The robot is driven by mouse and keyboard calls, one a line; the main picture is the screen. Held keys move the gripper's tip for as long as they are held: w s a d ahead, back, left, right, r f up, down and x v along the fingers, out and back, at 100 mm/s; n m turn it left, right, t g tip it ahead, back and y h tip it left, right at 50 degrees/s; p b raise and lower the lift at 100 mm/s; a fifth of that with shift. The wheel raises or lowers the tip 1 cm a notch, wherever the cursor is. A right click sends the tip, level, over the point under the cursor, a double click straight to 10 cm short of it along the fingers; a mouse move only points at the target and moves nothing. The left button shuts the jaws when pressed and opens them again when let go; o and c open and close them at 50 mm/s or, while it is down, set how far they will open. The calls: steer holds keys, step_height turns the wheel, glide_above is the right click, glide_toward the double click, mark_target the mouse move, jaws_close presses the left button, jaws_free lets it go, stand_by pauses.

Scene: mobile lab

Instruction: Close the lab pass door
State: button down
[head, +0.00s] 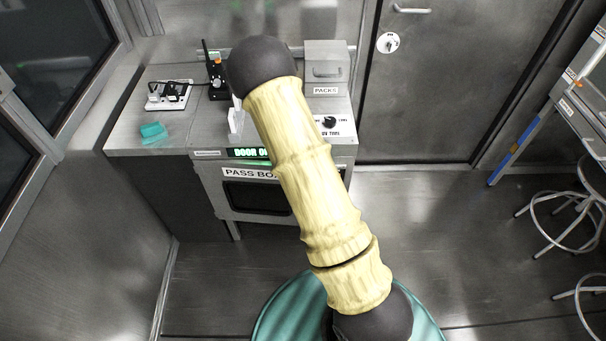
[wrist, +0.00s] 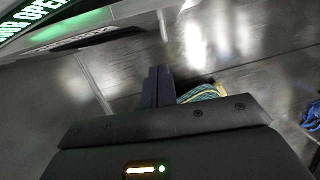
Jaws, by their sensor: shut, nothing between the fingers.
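The pass box (head: 205,175) is a grey metal cabinet at the back wall, with a "PASS BOX" label on its front. Its door (head: 255,197), with a dark window, is below that label and partly hidden behind my arm. How far the door stands from its frame is unclear. A green display (head: 240,153) sits above the label; in the wrist view it reads "OOR OPEN" (wrist: 45,38). My gripper (wrist: 157,80) is shut and empty, over the floor beside the box front. In the head view my arm hides it.
A counter (head: 125,130) left of the box holds a power strip (head: 168,95), a teal cloth (head: 153,131) and a radio (head: 216,78). A "PACKS" box (head: 326,68) stands on top. Stools (head: 565,210) stand at right; the floor (head: 430,240) between is clear.

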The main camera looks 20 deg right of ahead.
steer(key=s+r+m+t, duration=0.1)
steer(key=s+r+m, duration=0.4)
steer(key=r+m, duration=1.05)
steer(key=s+a+r+m, duration=0.2)
steer(key=s+a+m, duration=0.1)
steer(key=s+m, duration=0.3)
steer(key=s+a+r+m+g+y, duration=0.1)
steer(key=s+a+r+m, duration=0.2)
steer(key=s+m, duration=0.4)
steer(key=m, duration=0.3)
steer(key=shift+r, duration=0.15)
steer(key=shift+a, duration=0.15)
